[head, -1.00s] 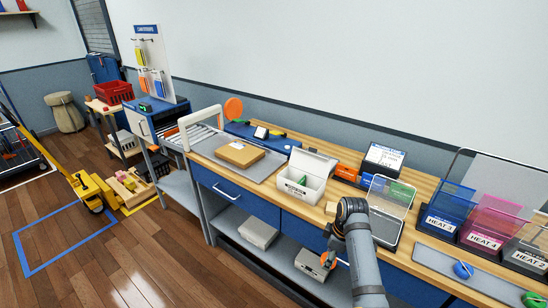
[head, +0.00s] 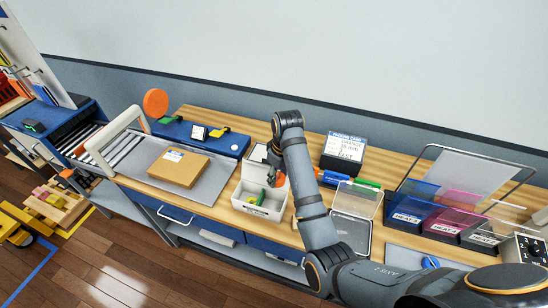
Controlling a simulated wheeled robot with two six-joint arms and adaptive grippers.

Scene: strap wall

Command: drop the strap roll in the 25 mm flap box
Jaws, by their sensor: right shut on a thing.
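The white flap box (head: 249,207) stands on the wooden bench with its flap raised at the back; its front print is too small to read. A green piece shows at its front opening. My right gripper (head: 277,177) points down over the right side of the box's opening, its jaws shut. An orange thing at the jaws, which I take as the strap roll (head: 280,180), is small and partly hidden by the gripper. I cannot tell whether it touches the box. My left gripper is not in view.
A cardboard parcel (head: 179,167) lies on the grey mat to the left. A clear-lidded box (head: 352,215) stands close on the right, with coloured bins (head: 460,210) beyond it. A dark label stand (head: 343,152) is behind. My right arm crosses the bench front.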

